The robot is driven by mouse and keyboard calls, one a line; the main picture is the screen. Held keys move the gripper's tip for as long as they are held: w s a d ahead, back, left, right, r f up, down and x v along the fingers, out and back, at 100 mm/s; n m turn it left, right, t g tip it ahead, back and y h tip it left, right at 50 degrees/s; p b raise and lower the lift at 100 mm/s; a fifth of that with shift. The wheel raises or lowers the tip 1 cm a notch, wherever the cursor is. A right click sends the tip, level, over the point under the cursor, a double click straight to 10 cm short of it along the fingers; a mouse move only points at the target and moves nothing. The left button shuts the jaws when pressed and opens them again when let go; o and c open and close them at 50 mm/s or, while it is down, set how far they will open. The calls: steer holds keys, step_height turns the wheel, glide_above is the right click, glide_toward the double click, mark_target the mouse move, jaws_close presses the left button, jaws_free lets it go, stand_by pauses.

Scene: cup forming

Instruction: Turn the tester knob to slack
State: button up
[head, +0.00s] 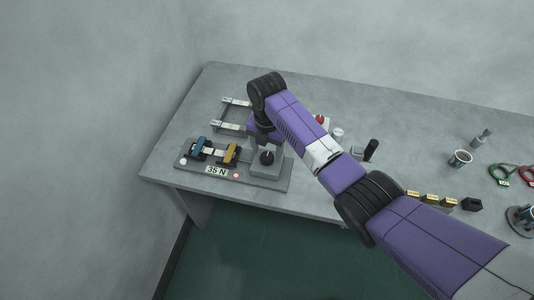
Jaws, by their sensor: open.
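The tester (278,183) is a grey plate with a blue clamp (199,148) and a yellow-orange clamp (230,153), a pale strip (215,152) between them. Its label (216,170) reads "35 N". A red lamp (236,175) shows lit at the front and a white one (184,161) at the left. The black tester knob (267,157) sits on a grey block at the right end. My gripper (266,146) is open, pointing down just above the knob, partly hidden by my wrist. I cannot tell whether it touches the knob, or which way the knob is turned.
A grey frame with pale bars (232,126) stands behind the tester. A red-topped item (320,119) and a black-handled tool (371,149) are near my arm. A cup (460,158), ring tools (500,172) and labelled blocks (431,198) lie right. Walls bound the table left and behind.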

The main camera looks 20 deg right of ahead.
mark_target(267, 156)
step_height(267, 156, up, 6)
steer(key=shift+b, duration=0.45)
